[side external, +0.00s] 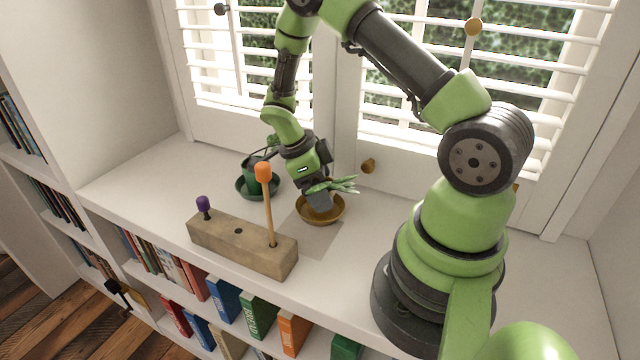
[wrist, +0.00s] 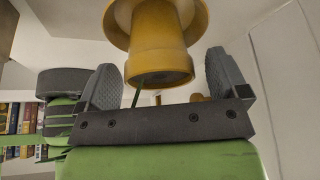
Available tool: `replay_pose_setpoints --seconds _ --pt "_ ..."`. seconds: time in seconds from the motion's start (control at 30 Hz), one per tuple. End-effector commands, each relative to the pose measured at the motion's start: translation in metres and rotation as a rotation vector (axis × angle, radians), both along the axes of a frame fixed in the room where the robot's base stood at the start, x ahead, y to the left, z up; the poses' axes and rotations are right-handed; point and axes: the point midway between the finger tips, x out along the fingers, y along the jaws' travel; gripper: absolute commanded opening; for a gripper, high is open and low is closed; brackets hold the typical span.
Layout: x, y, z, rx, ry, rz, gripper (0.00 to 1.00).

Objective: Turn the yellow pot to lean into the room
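The yellow pot (wrist: 160,50) stands upside down in the wrist view, between my two fingers, with a visible gap on each side. Its yellow saucer (side external: 327,217) sits on the white sill; my gripper hides most of the pot in the side view. Green leaves (side external: 338,185) spread to the right by my gripper in the side view. A green stem (wrist: 136,93) hangs from the pot's rim in the wrist view. My gripper (side external: 318,198) is open, low over the saucer and around the pot, apparently without touching it.
A dark green pot in a green saucer (side external: 242,189) stands just left. A wooden block (side external: 235,243) with an orange-topped peg (side external: 263,172) and a purple-topped peg (side external: 203,203) stands in front. A pale grey patch (side external: 312,238) marks the sill. Shuttered windows rise behind.

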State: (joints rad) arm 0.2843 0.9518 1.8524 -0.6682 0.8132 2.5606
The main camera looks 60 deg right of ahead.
Motion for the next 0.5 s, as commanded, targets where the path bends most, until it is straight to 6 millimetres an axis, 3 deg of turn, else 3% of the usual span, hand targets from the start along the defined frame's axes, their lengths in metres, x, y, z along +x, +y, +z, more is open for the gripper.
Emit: replay_pose_setpoints --seconds 0.27,0.5 --pt "0.002 0.001 0.005 -0.002 -0.001 0.0 0.93" --pt "0.019 0.009 0.045 -0.002 -0.008 0.002 0.93"
